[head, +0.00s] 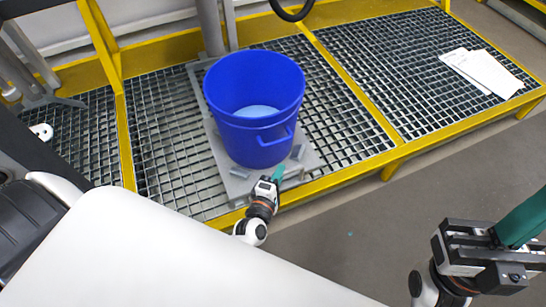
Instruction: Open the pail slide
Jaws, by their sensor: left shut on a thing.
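The pail slide (232,186) is a grey plate set on the metal grating, with small grey blocks on it. A blue pail (265,139) stands upright on it, with light blue contents visible inside. My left gripper (278,174), with teal fingertips, is at the slide's front edge, just below the pail. It is shut on part of the slide there, though the gripped part is mostly hidden by the fingers. My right gripper (522,222) is at the lower right, over the floor and away from the slide. Its teal fingers are partly cut off by the picture edge.
Yellow rails (352,82) frame the grating platform (400,70). White papers (482,71) lie on the grating at the right. A grey post (211,27) stands behind the pail. The grey floor (370,235) in front is clear.

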